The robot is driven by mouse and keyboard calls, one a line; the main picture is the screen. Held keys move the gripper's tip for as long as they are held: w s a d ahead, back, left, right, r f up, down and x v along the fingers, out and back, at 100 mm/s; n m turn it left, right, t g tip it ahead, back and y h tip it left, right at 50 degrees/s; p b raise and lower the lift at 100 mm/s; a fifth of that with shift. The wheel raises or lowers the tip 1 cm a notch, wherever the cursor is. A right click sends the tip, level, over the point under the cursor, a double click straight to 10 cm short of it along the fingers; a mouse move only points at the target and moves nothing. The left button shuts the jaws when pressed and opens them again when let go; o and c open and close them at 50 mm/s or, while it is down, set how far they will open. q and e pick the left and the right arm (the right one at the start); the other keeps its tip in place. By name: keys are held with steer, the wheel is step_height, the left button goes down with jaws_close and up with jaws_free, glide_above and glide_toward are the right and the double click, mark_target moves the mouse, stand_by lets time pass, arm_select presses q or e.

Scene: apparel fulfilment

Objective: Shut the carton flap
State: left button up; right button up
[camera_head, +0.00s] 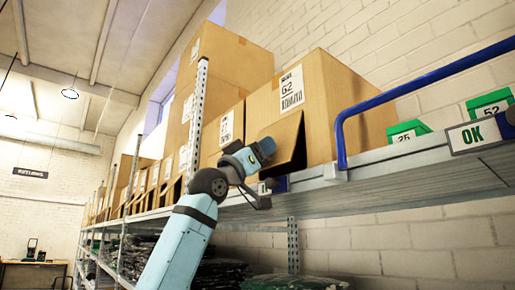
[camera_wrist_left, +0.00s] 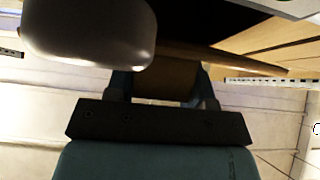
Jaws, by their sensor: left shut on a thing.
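The carton marked G2 (camera_head: 318,108) stands on the shelf edge, with a white label on its front. Its brown flap (camera_head: 284,146) sticks out at an angle from the lower front, so it is partly open. My left gripper (camera_head: 268,180) is at the lower, outer edge of this flap. In the left wrist view my left gripper (camera_wrist_left: 160,85) has its two fingers on either side of a brown piece of the flap (camera_wrist_left: 165,78), shut on it. The fingertips are partly hidden in shadow. My right gripper is not in view.
A blue rail (camera_head: 420,88) curves down to the shelf edge (camera_head: 400,165) right of the carton. Green bins (camera_head: 406,131) and an OK sign (camera_head: 479,134) are further right. More cartons (camera_head: 226,130) stand to the left, beside a perforated upright (camera_head: 195,120). Dark bagged goods (camera_head: 220,272) lie below.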

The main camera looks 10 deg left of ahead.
arm_select(q)
steer(key=shift+w+d+f, duration=0.25)
steer(key=shift+f, duration=0.2)
steer(key=o, duration=1)
steer(key=shift+o, duration=1.4)
steer(key=shift+w+d, duration=0.1)
steer(key=shift+w, duration=0.05)
steer(key=shift+w+d, duration=0.1)
steer(key=shift+w, duration=0.05)
steer(key=shift+s+r, duration=0.15)
steer(key=shift+s, duration=0.05)
steer(key=shift+s+a, duration=0.25)
steer(key=shift+a, duration=0.1)
steer(key=b+v, duration=0.4)
steer(key=v, duration=0.9)
steer(key=shift+f, duration=0.3)
steer(key=shift+w+d, duration=0.1)
steer(key=shift+d, duration=0.05)
steer(key=shift+c, duration=0.2)
